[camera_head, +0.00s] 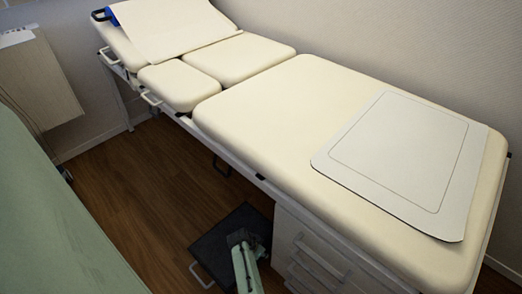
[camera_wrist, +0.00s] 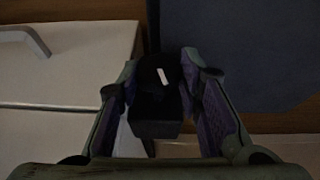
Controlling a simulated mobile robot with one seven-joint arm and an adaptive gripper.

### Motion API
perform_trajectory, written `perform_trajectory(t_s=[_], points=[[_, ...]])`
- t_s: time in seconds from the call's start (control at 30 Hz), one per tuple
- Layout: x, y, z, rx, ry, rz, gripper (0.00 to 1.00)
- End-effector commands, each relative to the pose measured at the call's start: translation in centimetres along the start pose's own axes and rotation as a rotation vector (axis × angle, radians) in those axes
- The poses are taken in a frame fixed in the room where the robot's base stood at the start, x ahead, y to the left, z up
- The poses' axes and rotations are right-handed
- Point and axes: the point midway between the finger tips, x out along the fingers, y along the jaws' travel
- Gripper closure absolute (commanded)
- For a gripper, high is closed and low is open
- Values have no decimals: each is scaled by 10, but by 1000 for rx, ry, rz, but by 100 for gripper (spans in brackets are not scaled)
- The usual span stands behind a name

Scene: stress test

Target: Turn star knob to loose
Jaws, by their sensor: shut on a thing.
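The star knob (camera_wrist: 160,78) shows in the wrist view as a dark, black shape with a small white mark on top. It lies between the two fingers of my gripper (camera_wrist: 158,84), which is shut on it. The knob's lobes are too dark to make out, and its turned position cannot be told. A black block-like part (camera_wrist: 155,128) shows just below it. In the head view my green arm reaches low beside the examination table (camera_head: 270,110), and the knob cannot be made out there.
White drawers (camera_head: 318,262) stand under the table, right of my arm. A dark flat step (camera_head: 215,245) lies beside my arm. A white front with a handle (camera_wrist: 35,38) is at left in the wrist view. Wooden floor (camera_head: 150,195) is open to the left.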

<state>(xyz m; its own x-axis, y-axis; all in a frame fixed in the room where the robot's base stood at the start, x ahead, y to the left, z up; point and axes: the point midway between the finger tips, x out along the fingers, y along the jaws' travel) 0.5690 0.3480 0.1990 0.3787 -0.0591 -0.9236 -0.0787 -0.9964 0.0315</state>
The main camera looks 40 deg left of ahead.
Motion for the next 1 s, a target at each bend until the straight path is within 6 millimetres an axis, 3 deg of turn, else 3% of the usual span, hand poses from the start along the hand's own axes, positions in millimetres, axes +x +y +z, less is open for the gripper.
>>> perform_trajectory(t_s=[0.4,0.43,0.73,1.0], points=[[0,-1,1,-22,0,48,95],[0,-1,1,-22,0,48,66],[0,0,0,-21,1,47,47],[-1,0,0,-20,1,47,47]])
